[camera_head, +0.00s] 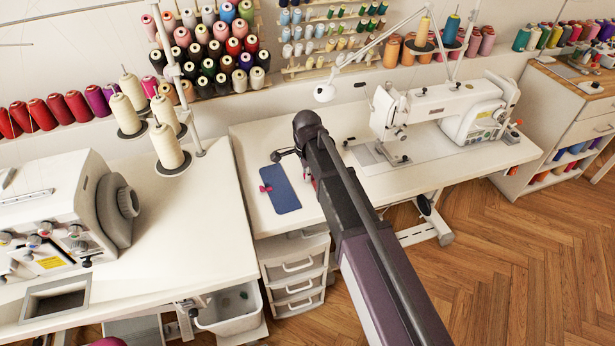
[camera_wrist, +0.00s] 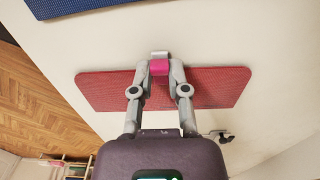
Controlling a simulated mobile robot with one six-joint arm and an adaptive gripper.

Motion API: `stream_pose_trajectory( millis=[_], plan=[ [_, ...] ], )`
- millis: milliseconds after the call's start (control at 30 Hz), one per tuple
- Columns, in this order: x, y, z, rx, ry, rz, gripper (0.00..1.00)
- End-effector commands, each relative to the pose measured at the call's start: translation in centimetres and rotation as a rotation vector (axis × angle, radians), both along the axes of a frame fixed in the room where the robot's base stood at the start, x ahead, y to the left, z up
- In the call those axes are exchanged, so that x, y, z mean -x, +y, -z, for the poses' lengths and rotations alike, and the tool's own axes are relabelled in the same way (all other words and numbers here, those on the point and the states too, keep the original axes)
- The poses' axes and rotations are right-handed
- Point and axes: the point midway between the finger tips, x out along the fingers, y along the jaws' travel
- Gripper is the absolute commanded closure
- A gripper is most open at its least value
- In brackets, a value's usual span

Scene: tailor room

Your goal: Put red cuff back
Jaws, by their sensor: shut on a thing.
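The red cuff (camera_wrist: 105,90), a flat red piece with rounded corners, lies across the middle of the wrist view. A pink clip (camera_wrist: 160,67) with a silver end sits at its upper edge. My gripper (camera_wrist: 160,72) reaches over the cuff, its two grey fingers shut on the clip. In the head view my arm hides the gripper and nearly all of the red cuff. I cannot tell whether the cuff touches the table or hangs just above it. A similar blue cuff (camera_head: 283,196) with its own pink clip (camera_head: 265,188) lies on the white table to the left.
A sewing machine (camera_head: 470,108) stands on the table (camera_head: 246,140) to the right, with a thread stand behind. Drawers (camera_head: 298,282) stand below the table's front. An overlocker (camera_head: 60,220) and thread cones are at left. Bare tabletop surrounds the blue cuff.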

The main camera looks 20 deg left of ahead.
Motion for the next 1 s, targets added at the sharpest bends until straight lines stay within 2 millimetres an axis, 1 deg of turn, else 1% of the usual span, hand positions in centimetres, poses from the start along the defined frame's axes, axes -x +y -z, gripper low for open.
stream_pose_trajectory(
  millis=[267,433,467,500,567,600,1000],
  plan=[
    [0.00,0.00,-0.02,0.000,0.000,0.000,1.00],
    [0.00,0.00,0.39,0.000,0.000,0.000,1.00],
    [0.00,0.00,0.37,0.000,0.000,0.000,0.76],
    [0.00,0.00,0.28,0.000,0.000,0.000,0.64],
    [0.00,0.00,0.27,0.000,0.000,0.000,0.47],
    [0.00,0.00,0.27,0.000,0.000,0.000,0.45],
    [-0.01,-0.01,0.19,0.000,0.000,0.000,0.45]
  ],
)
